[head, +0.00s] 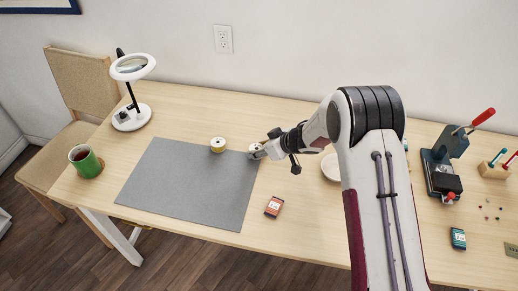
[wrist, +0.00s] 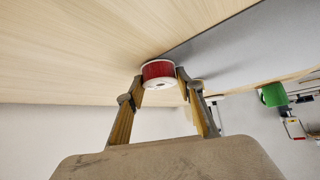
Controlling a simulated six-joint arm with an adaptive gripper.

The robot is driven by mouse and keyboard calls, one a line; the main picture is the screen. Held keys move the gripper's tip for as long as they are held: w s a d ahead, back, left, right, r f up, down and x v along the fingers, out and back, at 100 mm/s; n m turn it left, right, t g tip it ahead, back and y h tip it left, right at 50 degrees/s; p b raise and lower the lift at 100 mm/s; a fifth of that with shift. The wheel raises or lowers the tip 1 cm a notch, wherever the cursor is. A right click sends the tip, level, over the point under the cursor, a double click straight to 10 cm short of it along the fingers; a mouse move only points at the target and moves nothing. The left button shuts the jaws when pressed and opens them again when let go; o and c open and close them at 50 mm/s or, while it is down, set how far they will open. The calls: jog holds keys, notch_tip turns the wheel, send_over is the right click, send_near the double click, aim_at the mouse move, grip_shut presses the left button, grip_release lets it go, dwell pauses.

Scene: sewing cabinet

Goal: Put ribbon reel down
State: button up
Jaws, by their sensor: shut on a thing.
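My gripper (wrist: 161,80) is shut on a ribbon reel (wrist: 159,71) with a dark red band and white flanges; the reel sits between the two fingertips in the wrist view. In the head view my gripper (head: 257,153) is low over the right back corner of the grey mat (head: 190,188), and the held reel is mostly hidden by the fingers. The reel is very close to the surface; I cannot tell whether it touches. A second reel (head: 217,145), white with a yellowish band, stands at the mat's back edge, left of my gripper.
A white dish (head: 330,168) is partly behind my arm. A ring lamp (head: 132,118) and green mug (head: 86,161) stand at the left. A press (head: 443,175) and a teal box (head: 458,239) are at the right. The mat is clear.

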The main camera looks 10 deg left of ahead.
jog(key=shift+f, duration=0.15)
jog(key=o, duration=1)
jog(key=shift+o, duration=0.2)
jog(key=shift+r, duration=0.25)
jog(key=shift+v, duration=0.85)
jog(key=v, duration=1)
jog(key=shift+r, duration=0.1)
